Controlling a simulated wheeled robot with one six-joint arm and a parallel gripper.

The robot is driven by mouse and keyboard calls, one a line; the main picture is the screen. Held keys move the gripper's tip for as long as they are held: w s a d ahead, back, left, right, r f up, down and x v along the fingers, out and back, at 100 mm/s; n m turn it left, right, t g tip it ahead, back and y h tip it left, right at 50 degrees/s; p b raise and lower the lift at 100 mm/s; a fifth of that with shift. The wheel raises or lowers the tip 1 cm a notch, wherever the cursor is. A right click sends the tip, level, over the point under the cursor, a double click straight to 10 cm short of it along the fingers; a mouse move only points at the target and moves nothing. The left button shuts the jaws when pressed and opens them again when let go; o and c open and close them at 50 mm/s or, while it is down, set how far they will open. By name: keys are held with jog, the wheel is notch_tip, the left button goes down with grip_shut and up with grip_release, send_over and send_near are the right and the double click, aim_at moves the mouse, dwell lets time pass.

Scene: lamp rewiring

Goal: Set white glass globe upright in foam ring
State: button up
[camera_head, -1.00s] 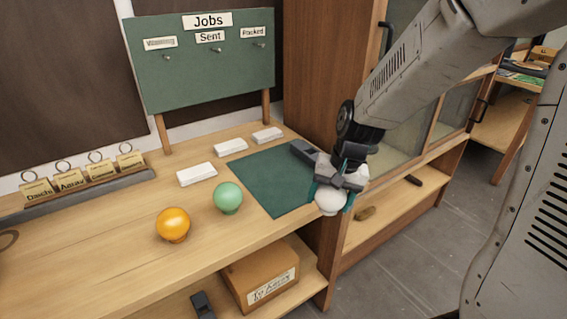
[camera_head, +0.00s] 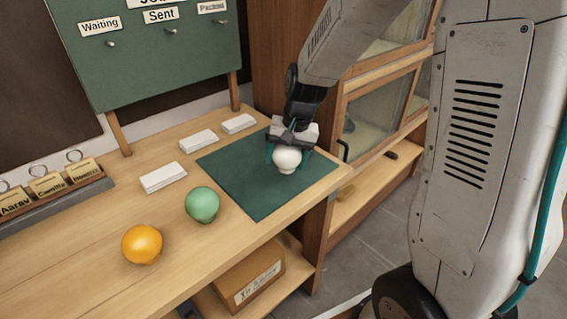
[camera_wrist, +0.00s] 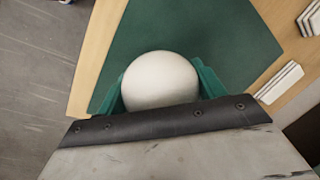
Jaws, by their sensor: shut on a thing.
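The white glass globe (camera_head: 287,159) is held in my gripper (camera_head: 287,155) over the right part of the green mat (camera_head: 262,201). Its rounded side faces down and toward the camera; I cannot tell whether it touches the mat. In the wrist view the globe (camera_wrist: 160,80) sits between the two green fingers (camera_wrist: 160,88), with the green mat (camera_wrist: 185,30) beyond it. My gripper is shut on the globe. I cannot make out a foam ring in either view.
An orange globe (camera_head: 142,244) and a green globe (camera_head: 202,204) stand left of the mat. Several white blocks (camera_head: 163,177) lie behind it. A green jobs board (camera_head: 150,55) stands at the back. A glass-fronted cabinet (camera_head: 375,110) is to the right. A cardboard box (camera_head: 248,279) is below.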

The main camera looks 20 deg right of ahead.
aim_at(286, 168)
jog(key=shift+w+f, duration=0.2)
jog(key=shift+f, duration=1.55)
jog(key=shift+f, duration=0.15)
jog(key=o, duration=1)
jog(key=shift+c, duration=0.2)
jog(key=shift+s, duration=0.1)
